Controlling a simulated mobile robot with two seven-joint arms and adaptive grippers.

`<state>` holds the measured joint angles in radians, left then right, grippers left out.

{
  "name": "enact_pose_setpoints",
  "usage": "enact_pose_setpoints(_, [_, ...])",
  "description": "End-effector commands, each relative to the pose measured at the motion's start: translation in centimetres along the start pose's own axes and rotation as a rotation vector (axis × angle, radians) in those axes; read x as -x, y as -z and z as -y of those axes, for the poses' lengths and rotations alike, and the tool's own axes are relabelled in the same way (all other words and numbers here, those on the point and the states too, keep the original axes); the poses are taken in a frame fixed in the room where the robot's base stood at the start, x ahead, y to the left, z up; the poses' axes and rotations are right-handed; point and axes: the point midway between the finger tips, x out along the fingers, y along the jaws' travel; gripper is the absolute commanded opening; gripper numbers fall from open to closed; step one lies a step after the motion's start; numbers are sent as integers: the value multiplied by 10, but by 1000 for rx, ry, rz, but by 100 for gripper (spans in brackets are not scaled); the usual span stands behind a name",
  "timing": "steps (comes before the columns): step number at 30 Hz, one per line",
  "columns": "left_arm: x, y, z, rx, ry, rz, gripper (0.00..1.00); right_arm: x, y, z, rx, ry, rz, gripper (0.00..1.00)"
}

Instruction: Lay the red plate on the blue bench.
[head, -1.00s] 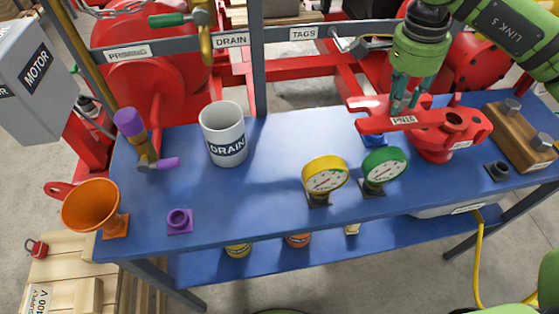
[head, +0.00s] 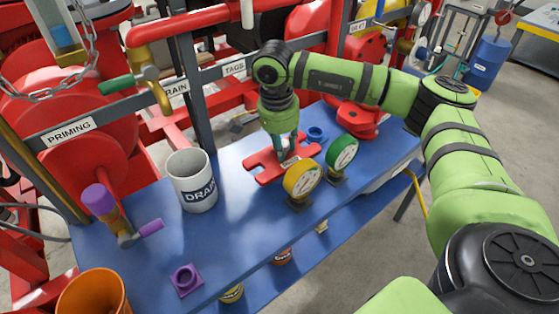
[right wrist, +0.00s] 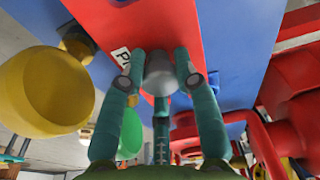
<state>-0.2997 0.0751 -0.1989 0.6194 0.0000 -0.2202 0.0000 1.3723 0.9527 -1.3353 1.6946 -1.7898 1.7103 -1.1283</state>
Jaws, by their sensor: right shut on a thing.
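The red plate (head: 264,173), flat with a notched outline and a white label, is at the blue bench (head: 237,222), between the white mug and the gauges. It looks roughly level and low; I cannot tell whether it touches the bench top. My right gripper (head: 287,150) points down at the plate's middle. In the right wrist view my right gripper (right wrist: 160,85) is shut on a grey knob (right wrist: 160,72) on the red plate (right wrist: 180,25). The plate's underside is hidden. My left gripper is not in view.
The yellow gauge (head: 302,180) stands close in front of the plate, with the green gauge (head: 342,153) to its right. The white DRAIN mug (head: 192,182) stands left. A blue ring (head: 315,134) lies behind right. Bench between mug and yellow gauge is clear.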

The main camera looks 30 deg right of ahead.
Motion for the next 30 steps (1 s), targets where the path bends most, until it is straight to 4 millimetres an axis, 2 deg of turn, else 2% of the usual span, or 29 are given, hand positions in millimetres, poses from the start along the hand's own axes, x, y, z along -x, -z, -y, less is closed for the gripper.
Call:
enact_pose_setpoints(5, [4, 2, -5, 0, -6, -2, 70, -14, -2, 0, 0, 1, 1, 0])
enact_pose_setpoints(12, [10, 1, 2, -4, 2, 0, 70, -44, -5, 0, -1, 1, 0, 0])
enact_pose_setpoints(25, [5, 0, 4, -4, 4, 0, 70, -53, -7, 1, 0, 3, 0, 0])
enact_pose_setpoints(26, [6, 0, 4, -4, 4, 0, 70, -52, -7, 0, 0, 1, 0, 43])
enact_pose_setpoints(27, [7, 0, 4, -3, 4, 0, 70, -52, -7, 0, 0, 0, 0, 55])
enact_pose_setpoints(30, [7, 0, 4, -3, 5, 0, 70, -52, -7, 0, 0, 0, 0, 55])
